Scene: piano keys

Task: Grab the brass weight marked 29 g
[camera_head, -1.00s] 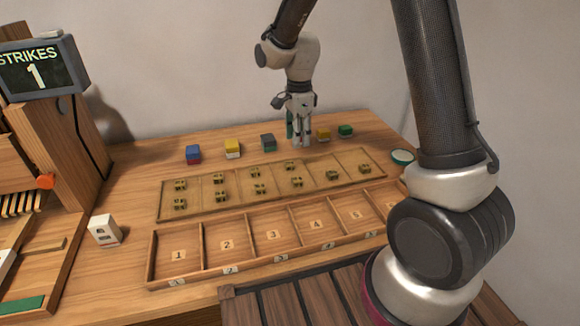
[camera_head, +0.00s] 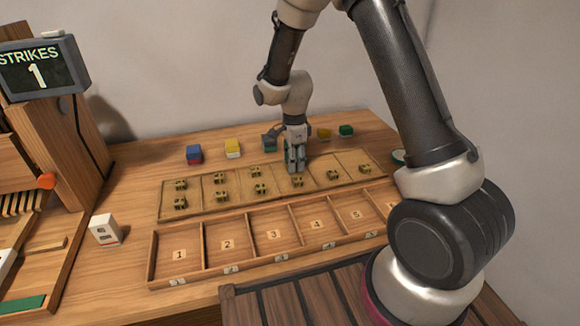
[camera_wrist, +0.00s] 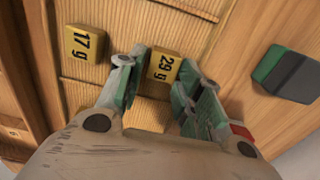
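The brass weight marked 29 g (camera_wrist: 163,66) is a small yellow block on the wooden tray. In the wrist view it lies between the tips of my gripper (camera_wrist: 155,75), close to both fingers. My gripper is open, and it also shows in the head view (camera_head: 295,164), pointing down over the tray. There it seems to hide the 29 g weight. Contact between fingers and weight cannot be told. A weight marked 17 g (camera_wrist: 82,43) lies to the left in the wrist view.
Several other brass weights (camera_head: 220,196) sit in the shallow tray's cells. A numbered compartment tray (camera_head: 150,250) stands in front, its compartments empty. A grey and green block (camera_wrist: 288,74) lies behind, in a row with other coloured blocks (camera_head: 232,148). A screen (camera_head: 42,68) reads STRIKES 1.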

